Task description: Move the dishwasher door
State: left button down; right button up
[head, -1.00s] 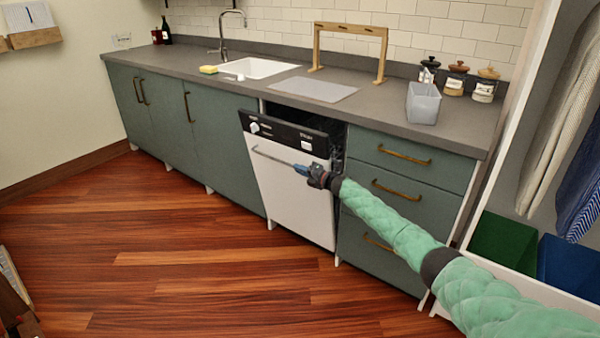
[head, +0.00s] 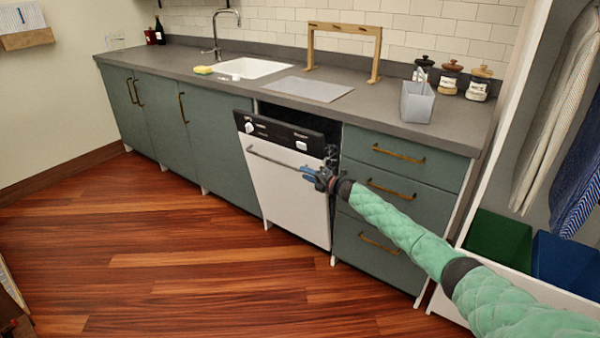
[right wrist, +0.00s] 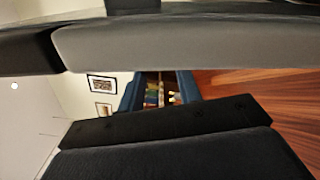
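The dishwasher door (head: 285,200) is white with a black control panel (head: 280,130) on top. In the head view its top leans out from under the counter, leaving a dark gap behind it; it is partly open. A long metal handle (head: 268,158) runs across its front, below the panel. My right gripper (head: 308,172) is at the right end of the handle; I cannot tell whether it touches. In the right wrist view dark and grey gripper-like parts fill the top and bottom, and no clear grip on the handle shows. My left gripper is not in view.
Green drawers (head: 385,200) with brass handles stand right of the dishwasher, close to my right arm. Green cabinets (head: 215,145) stand to its left. The wooden floor (head: 190,260) in front is clear. A grey caddy (head: 417,103) stands on the counter.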

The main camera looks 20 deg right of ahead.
jog(key=shift+v, duration=1.05)
jog(key=shift+d, duration=0.1)
